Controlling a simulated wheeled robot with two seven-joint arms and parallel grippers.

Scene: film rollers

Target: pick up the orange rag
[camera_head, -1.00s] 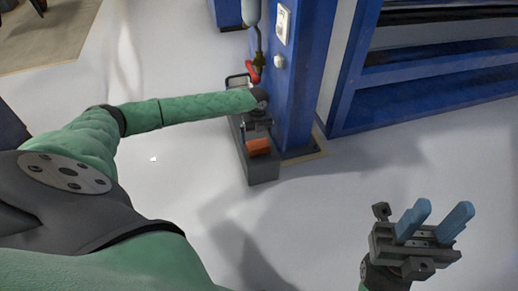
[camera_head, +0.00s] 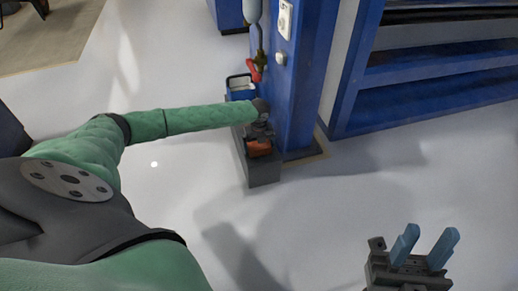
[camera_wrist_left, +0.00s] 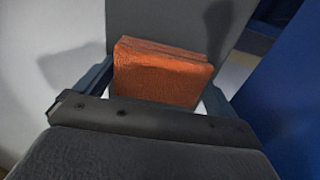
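The orange rag (camera_head: 259,148) lies folded on a grey box-like stand (camera_head: 263,174) at the foot of the blue column. My left gripper (camera_head: 260,139) is right over it, and its arm hides part of the stand. In the left wrist view the rag (camera_wrist_left: 162,75) shows as a folded stack between the two dark fingers. The fingers are apart, one on each side; a small gap shows at the right finger, and I cannot tell whether the left one touches. My right gripper (camera_head: 427,233) is open and empty over the floor at the lower right, blue fingers spread.
A blue container (camera_head: 241,88) with a dark handle stands on the stand's far end. A blue column (camera_head: 303,80) rises close beside the stand, with a red-handled valve (camera_head: 254,73) on a pipe. Blue shelving (camera_head: 430,95) stands at right. The pale floor is open.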

